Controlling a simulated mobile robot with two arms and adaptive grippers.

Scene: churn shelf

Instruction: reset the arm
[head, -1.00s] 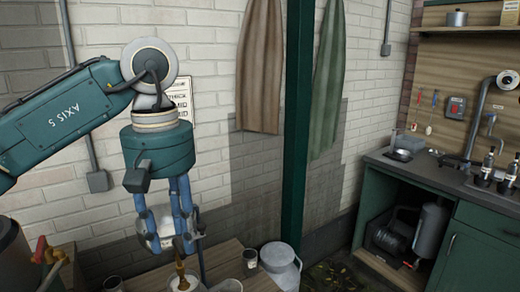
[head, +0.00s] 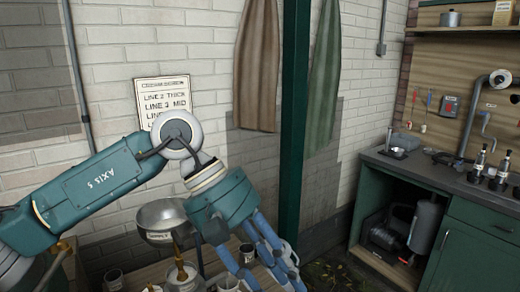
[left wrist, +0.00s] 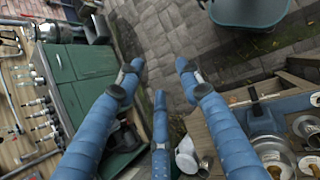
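My left arm comes in from the left in the head view and bends downward at the wrist. My left gripper (head: 285,270) has blue jointed fingers that point down and to the right, over the right side of the wooden table. In the left wrist view the fingers (left wrist: 160,72) are spread, with only paving and floor visible between them, so the gripper is open and empty. A metal bowl or funnel with a label (head: 162,220) stands left of the gripper, apart from it. My right gripper is in neither view.
Cups and a pot (head: 182,276) stand on the table below the gripper. A green post (head: 294,120) rises behind it. A green counter with an open cupboard (head: 440,190) is at the right. Paved floor (left wrist: 165,30) shows free in the left wrist view.

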